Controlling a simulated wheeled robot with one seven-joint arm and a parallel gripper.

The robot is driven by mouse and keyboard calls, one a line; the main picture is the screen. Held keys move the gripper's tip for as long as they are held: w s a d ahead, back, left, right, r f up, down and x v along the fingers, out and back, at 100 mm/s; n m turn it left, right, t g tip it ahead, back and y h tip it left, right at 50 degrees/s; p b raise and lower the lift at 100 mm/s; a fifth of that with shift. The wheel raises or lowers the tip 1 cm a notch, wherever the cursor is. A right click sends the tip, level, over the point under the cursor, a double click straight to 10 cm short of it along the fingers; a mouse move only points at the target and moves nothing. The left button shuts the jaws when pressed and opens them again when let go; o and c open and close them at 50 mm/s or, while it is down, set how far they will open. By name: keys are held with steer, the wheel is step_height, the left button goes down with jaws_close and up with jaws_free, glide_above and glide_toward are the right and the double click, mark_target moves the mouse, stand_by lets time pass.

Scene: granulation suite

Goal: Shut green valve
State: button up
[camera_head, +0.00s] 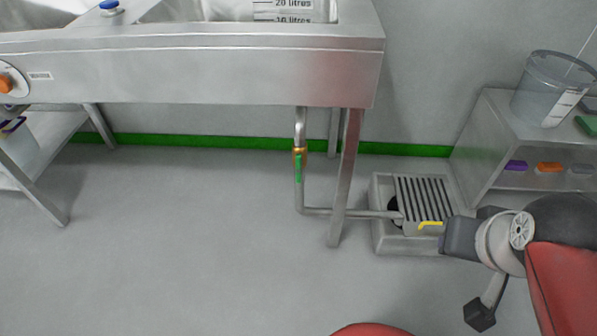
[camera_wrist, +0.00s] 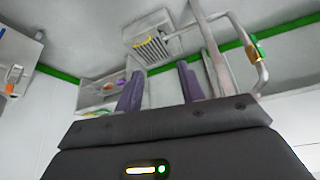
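The green valve is a brass fitting with a green lever (camera_head: 298,168) on the vertical drain pipe under the steel sink bench. Its lever hangs down along the pipe, in line with it. In the wrist view the green lever (camera_wrist: 249,53) shows at the upper right, beyond my right-hand finger. My gripper (camera_wrist: 160,70) is open, with two dark purple fingers apart and nothing between them. It is clear of the valve. In the head view my arm is at the lower right, and I cannot make out the fingers there.
A floor drain with a slatted grate (camera_head: 425,197) and a yellow handle (camera_head: 430,224) lies right of the valve. A bench leg (camera_head: 346,180) stands between them. A steel shelf unit (camera_head: 490,140) with a clear bucket (camera_head: 548,88) stands at right. The floor left of the pipe is clear.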

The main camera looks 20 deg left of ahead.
steer(key=w+a+f+n+y, duration=0.3)
steer(key=w+a+f+n, duration=0.65)
steer(key=w, duration=0.35)
steer(key=n+t+h+b, duration=0.25)
steer(key=n+t, duration=0.55)
steer(key=n, duration=1.2)
glide_toward(298, 168)
steer(key=w+d+f, duration=0.4)
steer(key=d+f, duration=0.4)
steer(key=d, duration=0.1)
steer(key=s+a+r+n+t+y, duration=0.1)
steer(key=a+r+n+t+y, duration=0.3)
steer(key=a+n, duration=0.45)
steer(key=shift+n, duration=0.4)
steer(key=x, duration=0.7)
steer(key=shift+w+d+r+p, duration=0.1)
steer(key=shift+d+p, duration=0.25)
jaws_close()
